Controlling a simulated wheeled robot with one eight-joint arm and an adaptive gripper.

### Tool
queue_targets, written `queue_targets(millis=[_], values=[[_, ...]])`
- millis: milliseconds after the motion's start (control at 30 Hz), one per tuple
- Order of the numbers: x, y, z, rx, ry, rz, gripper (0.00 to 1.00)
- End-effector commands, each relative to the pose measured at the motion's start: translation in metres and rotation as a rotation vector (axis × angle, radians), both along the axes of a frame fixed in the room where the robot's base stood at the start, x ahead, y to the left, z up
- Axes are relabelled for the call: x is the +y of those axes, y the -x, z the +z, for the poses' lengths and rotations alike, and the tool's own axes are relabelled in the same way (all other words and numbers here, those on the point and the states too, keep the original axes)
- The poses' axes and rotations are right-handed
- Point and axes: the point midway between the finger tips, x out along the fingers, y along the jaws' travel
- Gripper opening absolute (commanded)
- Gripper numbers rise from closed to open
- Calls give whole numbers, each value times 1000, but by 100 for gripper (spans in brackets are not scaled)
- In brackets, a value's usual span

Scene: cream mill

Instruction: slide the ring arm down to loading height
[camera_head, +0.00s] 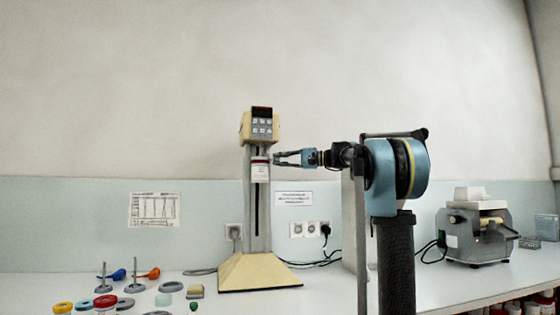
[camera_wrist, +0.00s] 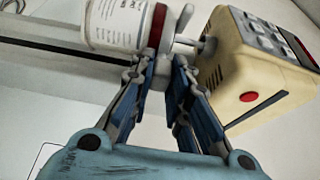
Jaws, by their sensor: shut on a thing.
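The cream mill stands on the bench, with a grey column (camera_head: 250,215), a cream base (camera_head: 258,275) and a cream head with a display (camera_head: 262,125); its head also shows in the wrist view (camera_wrist: 255,75). A white labelled cup (camera_head: 262,173) with a dark red band sits high on the column, just below the head, and also shows in the wrist view (camera_wrist: 115,22). The grey ring arm (camera_wrist: 168,28) is beside the red band. My gripper (camera_head: 276,158) reaches in from the right and is shut on the ring arm; the fingertips (camera_wrist: 167,58) partly hide the contact.
Coloured rings, two small stands (camera_head: 103,278) and other small pieces lie on the bench at the left. A grey and cream machine (camera_head: 475,235) stands at the right. Black cables run to wall sockets (camera_head: 310,229) behind the mill. The column's slot below the cup is clear.

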Motion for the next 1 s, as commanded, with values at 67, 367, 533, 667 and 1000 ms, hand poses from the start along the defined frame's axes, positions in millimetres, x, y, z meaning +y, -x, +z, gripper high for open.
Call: queue_targets(millis=[67,367,533,667,1000], values=[[0,0,-7,0,1,0,0],[0,0,-8,0,1,1,23],[1,0,-8,0,1,1,37],[1,1,-8,0,1,1,37],[-21,2,-9,0,1,-1,37]])
